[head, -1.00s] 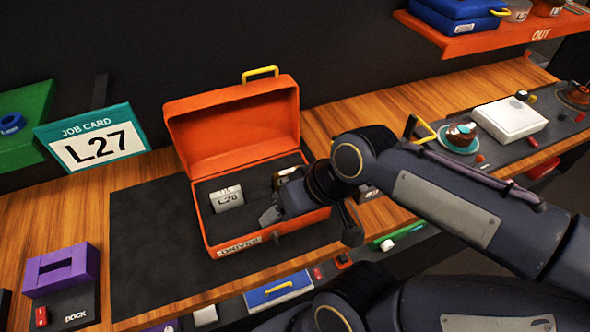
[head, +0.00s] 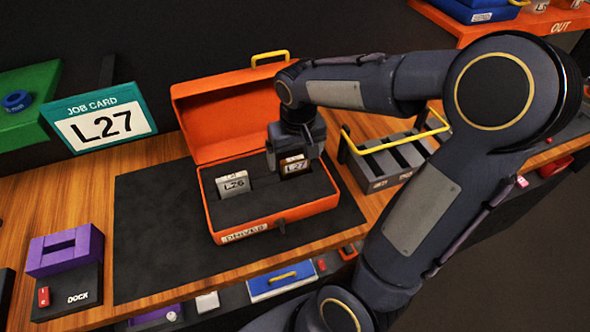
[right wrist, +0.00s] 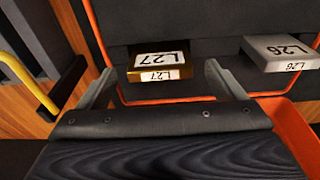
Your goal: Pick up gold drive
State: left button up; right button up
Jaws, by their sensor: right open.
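The gold drive (head: 294,168), labelled L27, stands in a dark slot of the open orange case, on the right side. It also shows in the right wrist view (right wrist: 157,62). My right gripper (head: 293,153) is over the case, pointing down at the gold drive and hiding part of it. In the right wrist view my right gripper (right wrist: 159,70) is open, with one finger to each side of the gold drive and gaps between; I cannot tell how deep the fingertips reach. My left gripper is not in view.
A silver drive (head: 233,184) labelled L26 stands left of the gold one in the orange case (head: 273,222). The raised lid is behind. A job card (head: 100,120) reads L27. A purple dock (head: 64,253) is at left. A grey rack with a yellow handle (head: 424,133) is at right.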

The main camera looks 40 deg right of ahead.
notch_tip(320, 180, down, 2)
jog(key=shift+w+f, duration=0.1)
jog(key=shift+w, duration=0.05)
jog(key=c, duration=1)
jog(key=shift+r, duration=0.2)
